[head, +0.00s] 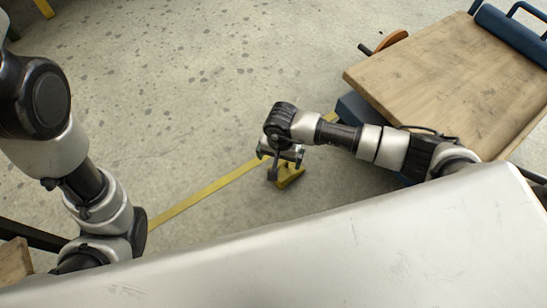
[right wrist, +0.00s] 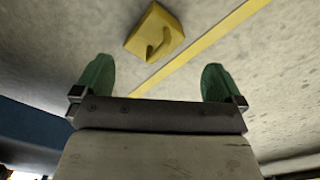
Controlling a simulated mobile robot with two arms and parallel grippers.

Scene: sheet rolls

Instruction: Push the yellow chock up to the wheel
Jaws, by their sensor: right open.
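The yellow chock (head: 292,177) rests on the concrete floor beside a yellow line, partly covered by my right gripper (head: 280,160) in the head view. In the right wrist view the chock (right wrist: 152,27) is a wedge-like block with a hole or handle-like mark, just beyond and between the green fingertips of my right gripper (right wrist: 156,72). The jaws are wide apart and empty, and a gap shows to the chock. An orange-brown round part (head: 391,41) shows behind the wooden board; I cannot tell if it is the wheel. My left gripper is out of view.
A wooden-topped cart (head: 440,75) with blue metalwork stands at the right, close to my right arm. A yellow floor line (head: 205,190) runs diagonally past the chock. A large pale metal surface (head: 330,255) fills the bottom.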

